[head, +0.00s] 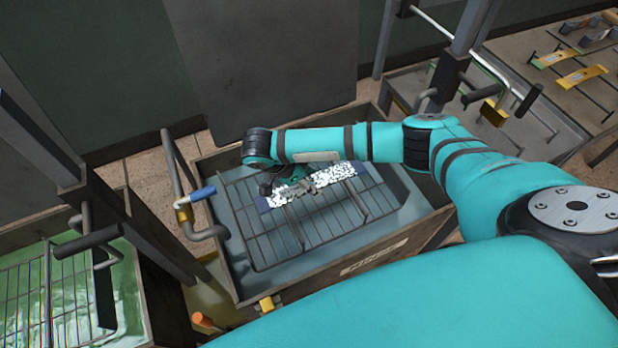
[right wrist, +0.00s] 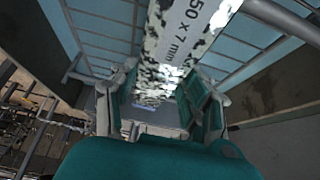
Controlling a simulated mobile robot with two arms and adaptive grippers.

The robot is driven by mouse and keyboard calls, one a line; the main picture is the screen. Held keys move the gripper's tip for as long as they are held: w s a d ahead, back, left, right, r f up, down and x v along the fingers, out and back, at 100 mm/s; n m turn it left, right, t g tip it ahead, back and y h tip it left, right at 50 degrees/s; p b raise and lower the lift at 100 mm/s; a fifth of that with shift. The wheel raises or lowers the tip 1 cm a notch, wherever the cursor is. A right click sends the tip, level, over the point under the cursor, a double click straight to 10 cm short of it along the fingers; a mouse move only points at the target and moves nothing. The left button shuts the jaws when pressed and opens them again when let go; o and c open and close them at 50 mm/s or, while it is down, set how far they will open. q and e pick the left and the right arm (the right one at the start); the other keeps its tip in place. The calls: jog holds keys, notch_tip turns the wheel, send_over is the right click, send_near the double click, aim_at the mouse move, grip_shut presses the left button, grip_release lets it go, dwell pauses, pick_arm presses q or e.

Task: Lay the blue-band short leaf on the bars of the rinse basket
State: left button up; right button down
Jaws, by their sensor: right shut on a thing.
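The blue-band short leaf (head: 332,176) is a white, dark-speckled strip with blue ends. It lies level over the wire bars of the rinse basket (head: 262,268); I cannot tell whether it touches them. My right gripper (head: 288,190) is at the leaf's left half, partly hidden by my forearm. In the right wrist view the leaf (right wrist: 182,40), printed "50 x 7 mm", runs between the fingers of my gripper (right wrist: 163,98), which is shut on it. The basket bars (right wrist: 100,30) show on both sides of it. My left gripper is not in view.
The basket sits in a grey tank (head: 375,257) with a plate on its front wall. A green-filled tank (head: 125,255) is at far left. Yellow-banded leaves (head: 582,75) lie on a rack at upper right.

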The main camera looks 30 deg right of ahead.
aim_at(311, 182)
jog(key=c, duration=0.6)
grip_release()
jog(key=shift+f, duration=0.1)
jog(key=shift+a+r, duration=0.15)
jog(key=shift+r, duration=0.4)
jog(key=b+v, duration=0.1)
jog(key=v, duration=0.2)
jog(key=shift+a+r, duration=0.1)
jog(key=p+v, duration=0.2)
jog(key=v, duration=0.6)
jog(key=shift+r, duration=0.25)
jog(key=shift+s, duration=0.1)
